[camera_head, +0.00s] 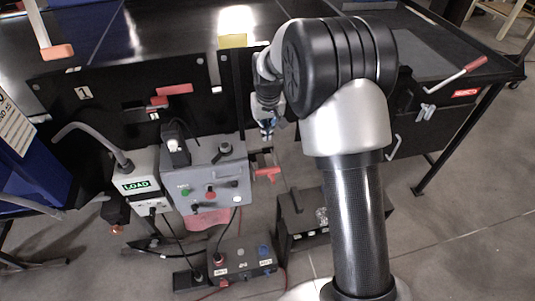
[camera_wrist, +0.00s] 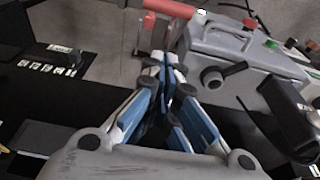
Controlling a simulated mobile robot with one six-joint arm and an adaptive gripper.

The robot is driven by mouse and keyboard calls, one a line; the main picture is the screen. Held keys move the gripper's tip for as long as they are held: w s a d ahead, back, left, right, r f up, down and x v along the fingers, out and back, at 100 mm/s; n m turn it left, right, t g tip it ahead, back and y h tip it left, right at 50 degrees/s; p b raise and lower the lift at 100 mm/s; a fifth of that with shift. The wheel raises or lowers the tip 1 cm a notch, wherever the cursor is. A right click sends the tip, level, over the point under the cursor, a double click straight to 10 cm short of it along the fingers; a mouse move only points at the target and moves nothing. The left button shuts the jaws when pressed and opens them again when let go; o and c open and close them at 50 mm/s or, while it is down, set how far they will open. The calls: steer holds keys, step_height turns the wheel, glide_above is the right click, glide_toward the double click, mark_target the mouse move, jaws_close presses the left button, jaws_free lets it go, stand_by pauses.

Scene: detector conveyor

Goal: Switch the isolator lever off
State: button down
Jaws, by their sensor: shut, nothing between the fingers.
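A red lever (camera_head: 268,174), which looks like the isolator lever, sticks out beside the right side of the grey control box (camera_head: 212,195) in the head view. A red bar (camera_wrist: 170,8), apparently the same lever, is cut by the top edge in the wrist view. My gripper (camera_head: 267,133) points down above the red lever in the head view, apart from it. Its blue-padded fingers (camera_wrist: 163,68) are shut and empty in the wrist view. No label on the lever is readable.
The control box carries green and red buttons and black knobs; a black knob (camera_wrist: 212,76) is close to my fingers. A LOAD box (camera_head: 141,186) with a bent grey pipe stands left. A pedal box (camera_head: 243,260) is on the floor. Another red handle (camera_head: 175,89) is on the black panel.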

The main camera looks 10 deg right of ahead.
step_height(320, 180, down, 13)
steer(key=b, duration=0.1)
steer(key=shift+b, duration=0.35)
steer(key=shift+s+f, duration=0.15)
steer(key=shift+f, duration=0.05)
stand_by(0.4)
